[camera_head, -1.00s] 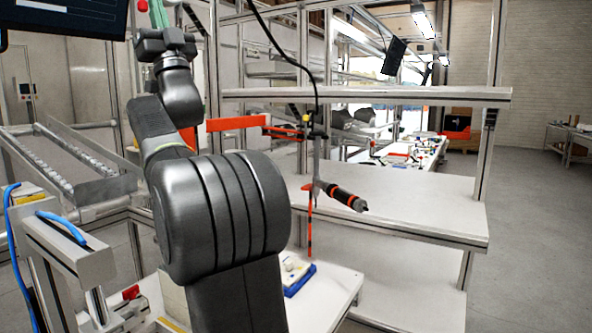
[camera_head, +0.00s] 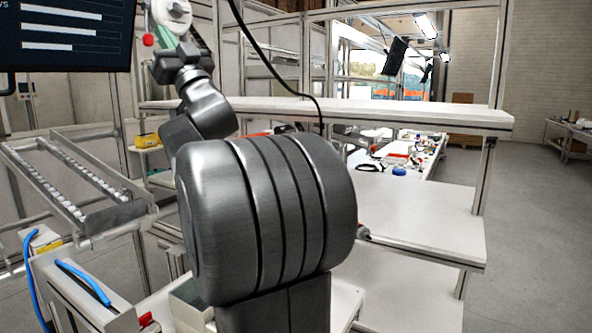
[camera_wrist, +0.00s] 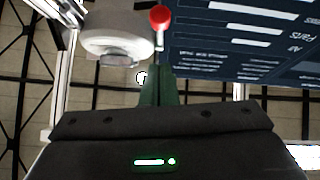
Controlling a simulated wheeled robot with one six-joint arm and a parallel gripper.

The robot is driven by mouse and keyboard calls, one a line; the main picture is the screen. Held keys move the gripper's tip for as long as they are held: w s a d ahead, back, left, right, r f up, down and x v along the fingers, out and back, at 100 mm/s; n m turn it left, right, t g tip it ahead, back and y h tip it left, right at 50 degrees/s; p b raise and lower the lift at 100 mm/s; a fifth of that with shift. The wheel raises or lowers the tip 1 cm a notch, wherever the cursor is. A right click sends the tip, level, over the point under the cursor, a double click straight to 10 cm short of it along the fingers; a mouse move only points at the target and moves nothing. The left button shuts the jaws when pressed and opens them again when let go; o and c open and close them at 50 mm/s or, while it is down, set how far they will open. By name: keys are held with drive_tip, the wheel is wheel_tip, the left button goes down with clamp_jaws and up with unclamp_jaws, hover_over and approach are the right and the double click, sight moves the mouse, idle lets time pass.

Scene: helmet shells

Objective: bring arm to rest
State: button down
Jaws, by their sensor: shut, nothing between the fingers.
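My gripper (camera_wrist: 157,84) shows in the wrist view as dark green fingers pressed together beyond its black body, with nothing between them. In the head view my arm reaches up at the left, with its end close to the monitor's right edge; the fingers are hard to make out there. A white rounded fixture (camera_wrist: 117,38) and a red ball on a thin stalk (camera_wrist: 160,16) show just past the fingers in the wrist view. Whether the fingers touch them I cannot tell. No helmet shell is clearly seen.
A dark monitor (camera_head: 66,35) hangs at the upper left, close to my gripper; it fills the upper right of the wrist view (camera_wrist: 245,45). A roller conveyor (camera_head: 75,180) stands at the left. White shelves (camera_head: 420,215) stand at the right, with open floor (camera_head: 535,230) beyond.

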drive_tip(key=shift+s+d+r+g+h+p, duration=0.2)
drive_tip(key=shift+d+r+g+h+p, duration=0.3)
drive_tip(key=shift+p, duration=0.95)
drive_tip(key=shift+s+d+r, duration=0.2)
drive_tip(key=shift+s, duration=0.15)
drive_tip(key=shift+d, duration=0.1)
